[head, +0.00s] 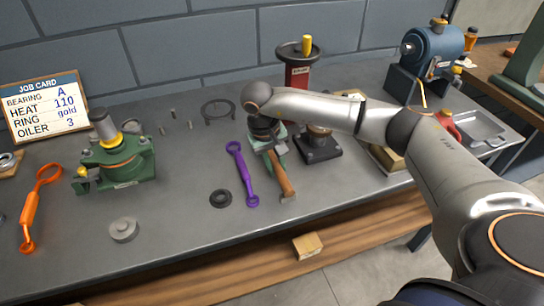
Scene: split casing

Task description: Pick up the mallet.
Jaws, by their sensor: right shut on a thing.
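The mallet (284,182) shows as a brown wooden handle on the grey bench, right of the purple wrench, its near end pointing toward the front edge. My right gripper (267,148) reaches down from above at the handle's far end and is shut on the mallet. The gripper and wrist hide much of that far end, so the mallet's head is hard to make out. I cannot tell whether the mallet still touches the bench. My left gripper is not in view.
A purple wrench (242,174) and a dark ring (220,198) lie left of the mallet. A black-based fixture (318,152) stands close on its right. A red press (298,75) is behind. A green casing (118,163) stands left. The front middle bench is mostly clear.

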